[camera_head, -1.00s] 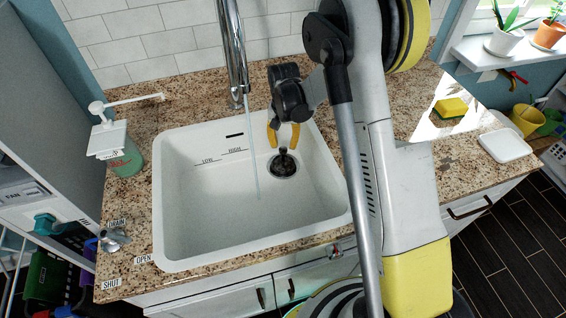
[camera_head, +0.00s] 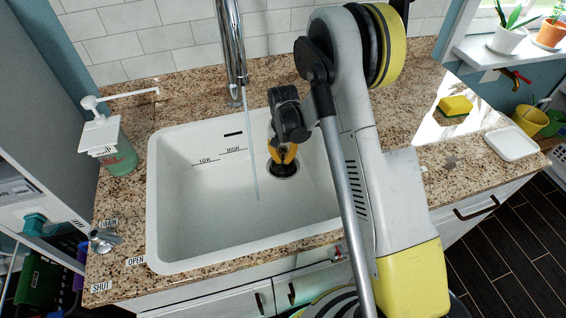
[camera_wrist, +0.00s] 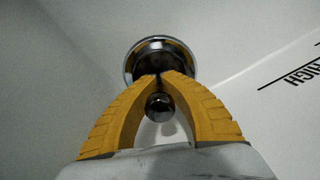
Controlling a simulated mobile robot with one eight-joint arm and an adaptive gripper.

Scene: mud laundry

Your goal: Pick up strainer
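The strainer shows in the wrist view as a shiny round knob (camera_wrist: 160,107) between my fingers, with a dark part beyond their tips. My gripper (camera_wrist: 160,76) has its two yellow fingers closed together around the strainer just beyond the knob. In the head view my gripper (camera_head: 283,160) reaches down into the sink to the drain (camera_head: 284,174). The fingers and arm hide most of the strainer there. The chrome drain ring (camera_wrist: 130,62) lies right behind the fingertips. I cannot tell whether the strainer is raised from the drain.
The white sink (camera_head: 205,215) walls surround my gripper. The faucet (camera_head: 232,50) stands to its left, with a thin water stream (camera_head: 248,150). A soap dispenser (camera_head: 120,150) is at the left, a yellow sponge (camera_head: 455,106) and white dish (camera_head: 512,143) at the right.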

